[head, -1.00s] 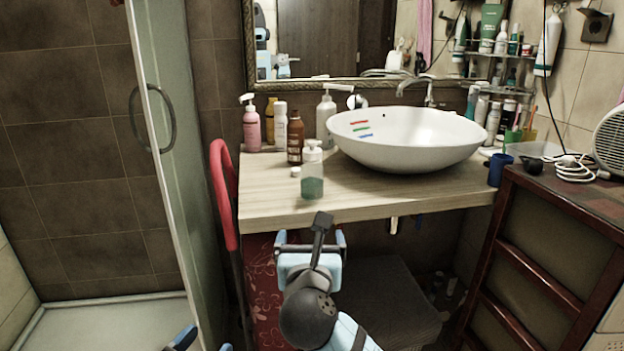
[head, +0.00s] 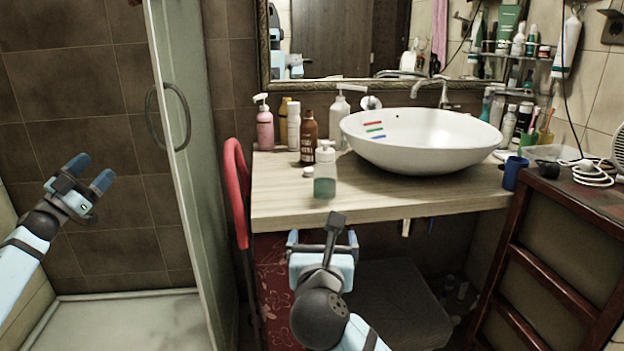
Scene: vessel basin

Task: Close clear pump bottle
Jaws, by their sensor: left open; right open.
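The clear pump bottle (head: 325,178) holds green liquid and stands upright near the front edge of the wooden counter. A white pump top (head: 325,150) sits on its neck; I cannot tell how firmly it is seated. A small white cap (head: 308,171) lies on the counter just left of the bottle. My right gripper (head: 322,239) is open and empty, below and in front of the counter edge, under the bottle and apart from it. My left gripper (head: 90,172) is open and empty, raised at the far left in front of the shower, far from the bottle.
The white basin (head: 430,155) sits right of the bottle. Behind it stand a pink pump bottle (head: 265,127), a brown bottle (head: 309,138) and a white pump bottle (head: 341,115). A red curved frame (head: 237,185) and glass shower door (head: 187,150) stand left of the counter (head: 400,200).

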